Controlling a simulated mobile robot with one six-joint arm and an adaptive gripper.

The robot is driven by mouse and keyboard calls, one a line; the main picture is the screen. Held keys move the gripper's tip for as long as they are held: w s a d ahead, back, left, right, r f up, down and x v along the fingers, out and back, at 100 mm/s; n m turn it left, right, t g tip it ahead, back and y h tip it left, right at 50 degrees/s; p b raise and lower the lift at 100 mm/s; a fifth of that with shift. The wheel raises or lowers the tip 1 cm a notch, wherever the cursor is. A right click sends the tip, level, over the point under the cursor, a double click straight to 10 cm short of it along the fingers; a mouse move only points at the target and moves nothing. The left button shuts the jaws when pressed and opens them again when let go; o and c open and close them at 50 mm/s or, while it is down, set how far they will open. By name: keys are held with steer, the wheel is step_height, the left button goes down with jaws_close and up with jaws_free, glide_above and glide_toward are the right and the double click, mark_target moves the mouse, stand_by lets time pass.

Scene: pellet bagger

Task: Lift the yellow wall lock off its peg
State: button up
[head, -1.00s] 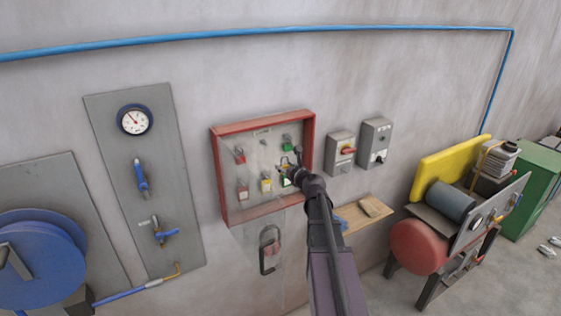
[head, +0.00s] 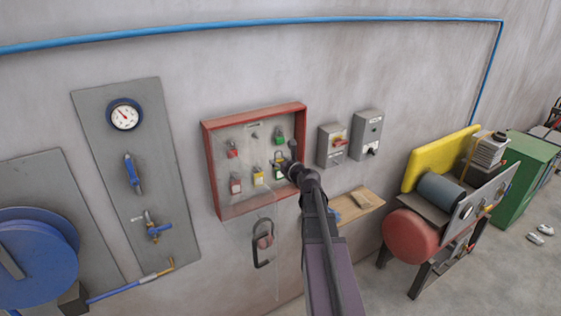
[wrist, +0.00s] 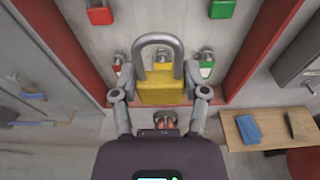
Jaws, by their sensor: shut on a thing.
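My gripper (head: 285,165) is shut on a yellow lock with a grey shackle. In the wrist view this lock (wrist: 158,86) is upright between the two fingertips (wrist: 160,94), its shackle uppermost. It looks large and nearer than the board's locks; I see no peg bearing it. In the head view my gripper is in front of the lower right of the red-framed board (head: 209,170). A second yellow lock (head: 258,176) hangs in the board's lower row. The upper middle peg (head: 255,136) is bare.
Red locks hang on the board's left, the upper one (head: 232,150) and the lower one (head: 235,184). Green locks hang on the right, one at the top (head: 279,136). Switch boxes (head: 331,146) and a wooden shelf (head: 361,205) are to the right.

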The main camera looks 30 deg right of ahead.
steer(key=shift+r+p, duration=0.5)
steer(key=shift+r, duration=0.05)
steer(key=shift+s, duration=0.15)
stand_by(0.4)
steer(key=s, duration=0.9)
steer(key=shift+s+d, duration=0.2)
steer(key=shift+s, duration=0.15)
stand_by(1.6)
stand_by(0.5)
step_height(320, 180, down, 23)
steer(key=b, duration=2.3)
steer(key=shift+f, duration=0.2)
